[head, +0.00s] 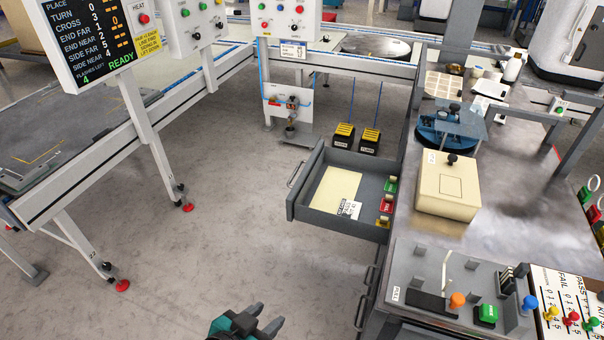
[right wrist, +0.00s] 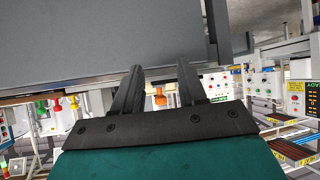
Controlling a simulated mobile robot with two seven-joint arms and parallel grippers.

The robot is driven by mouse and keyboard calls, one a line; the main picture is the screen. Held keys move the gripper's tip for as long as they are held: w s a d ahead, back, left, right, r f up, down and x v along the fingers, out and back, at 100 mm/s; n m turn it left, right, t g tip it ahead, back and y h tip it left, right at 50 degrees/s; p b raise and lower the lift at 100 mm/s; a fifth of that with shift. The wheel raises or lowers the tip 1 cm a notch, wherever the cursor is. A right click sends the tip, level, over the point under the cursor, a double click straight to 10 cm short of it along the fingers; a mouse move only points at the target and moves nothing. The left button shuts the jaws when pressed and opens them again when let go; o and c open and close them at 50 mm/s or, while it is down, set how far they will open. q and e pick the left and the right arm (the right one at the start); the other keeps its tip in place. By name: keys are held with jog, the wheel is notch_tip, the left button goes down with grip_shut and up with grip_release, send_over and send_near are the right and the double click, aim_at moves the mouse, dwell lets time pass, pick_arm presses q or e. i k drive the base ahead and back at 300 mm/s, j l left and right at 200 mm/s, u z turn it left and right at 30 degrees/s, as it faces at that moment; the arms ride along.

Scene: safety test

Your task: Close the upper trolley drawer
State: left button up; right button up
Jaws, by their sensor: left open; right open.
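The upper trolley drawer (head: 300,212) is grey and stands pulled out to the left from the trolley under the worktop. Its bar handle (head: 297,168) is on its left-facing front. A cream sheet and a printed card lie inside, with green, red and yellow pieces along the right side. My left gripper (head: 269,315) is open and empty, low in the head view, apart from the drawer and nearer to me. My right gripper (right wrist: 160,68) is open in the right wrist view, with nothing held; a large grey surface (right wrist: 90,35) is close beyond its fingertips. Whether they touch is unclear.
The worktop (head: 500,215) right of the drawer carries a cream box (head: 447,187), a blue round fixture (head: 440,135) and a grey board (head: 420,262) with coloured knobs. Two black-yellow pedals (head: 343,135) stand behind the drawer. The floor (head: 220,220) left of it is clear.

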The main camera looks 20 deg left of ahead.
aim_at(330, 175)
jog(key=j+z, duration=0.4)
jog(key=j, duration=1.45)
jog(key=k+j, duration=0.15)
jog(key=j, duration=0.15)
jog(key=k+j+z, duration=0.1)
jog(key=j, duration=0.25)
jog(key=k, duration=0.45)
jog(key=z, duration=0.5)
jog(key=i+j+z, duration=0.6)
jog(key=i+j, duration=0.7)
jog(key=j, duration=0.15)
jog(key=z, duration=0.05)
